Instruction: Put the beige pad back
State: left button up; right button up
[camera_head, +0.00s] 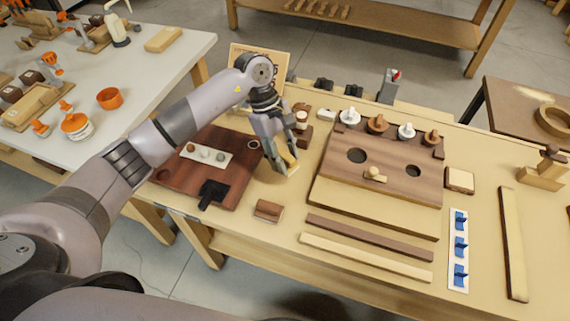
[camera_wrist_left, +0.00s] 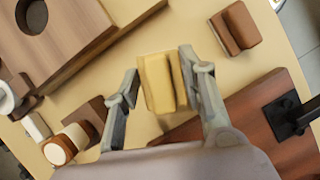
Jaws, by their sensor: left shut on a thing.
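The beige pad (camera_head: 287,160) is a small two-layered block between the fingers of my left gripper (camera_head: 283,168), in the gap between the dark red-brown board and the larger wooden board with holes. In the left wrist view the beige pad (camera_wrist_left: 159,83) sits between both fingertips of my left gripper (camera_wrist_left: 160,70), which is shut on it. The fingers partly hide it in the head view. I cannot tell whether it touches the bench. My right gripper is not in view.
A brown pad (camera_head: 268,210) lies nearer the front edge. The red-brown board (camera_head: 232,190) carries a black bracket (camera_head: 212,193). The holed board (camera_head: 352,187) is right of my gripper, with several knobbed pieces behind it. Brown and light strips (camera_head: 365,259) lie in front.

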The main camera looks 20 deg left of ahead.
pick_arm(q)
notch_tip(320, 180, down, 5)
jog(key=shift+r+p, duration=0.2)
jog(key=shift+p, duration=0.1)
jog(key=shift+f, duration=0.1)
jog(key=shift+f, duration=0.1)
jog(key=o, duration=1.1)
